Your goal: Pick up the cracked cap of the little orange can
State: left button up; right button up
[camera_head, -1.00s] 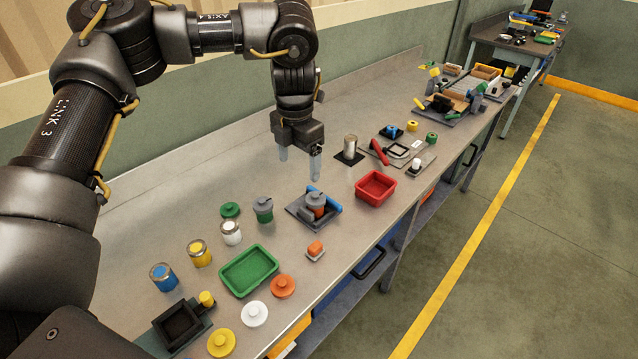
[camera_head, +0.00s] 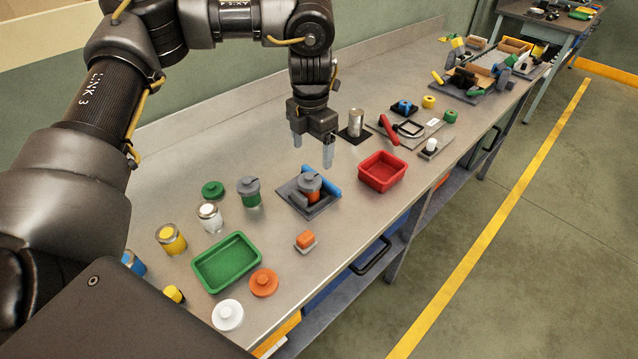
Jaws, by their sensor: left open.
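The little orange can (camera_head: 312,196) stands in a grey fixture (camera_head: 325,208) with a blue part along its right side. A grey cap (camera_head: 310,181) with a knob and a dark line across it sits on the can. My left gripper (camera_head: 312,152) is open and empty, its fingers pointing down above and behind the cap, apart from it. My right gripper is not in view.
A green can with a similar grey cap (camera_head: 248,186) stands left of the fixture. Loose caps, including an orange one (camera_head: 263,282), lie around a green tray (camera_head: 228,262). A red tray (camera_head: 382,171) is to the right.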

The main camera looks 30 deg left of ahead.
aim_at(309, 177)
pick_arm(q)
jog(key=shift+s+a+f, duration=0.2)
jog(key=shift+a+f, duration=0.1)
jog(key=shift+f, duration=0.35)
jog(key=shift+s+a+f, duration=0.15)
jog(key=shift+a+f, duration=0.1)
jog(key=shift+f, duration=0.35)
jog(key=shift+w+f, duration=0.2)
jog(key=shift+f, duration=0.2)
jog(key=shift+w+d+f, duration=0.1)
jog(key=shift+w+d, duration=0.05)
jog(key=shift+d, duration=0.1)
jog(key=shift+d+f+p, duration=0.15)
jog(key=shift+f+p, duration=0.15)
jog(key=shift+p, duration=0.05)
jog(key=f, duration=0.2)
jog(key=s+f+p, duration=0.1)
jog(key=shift+a+f, duration=0.25)
jog(key=shift+w+f, duration=0.1)
jog(key=shift+f, duration=0.4)
jog(key=shift+d, duration=0.15)
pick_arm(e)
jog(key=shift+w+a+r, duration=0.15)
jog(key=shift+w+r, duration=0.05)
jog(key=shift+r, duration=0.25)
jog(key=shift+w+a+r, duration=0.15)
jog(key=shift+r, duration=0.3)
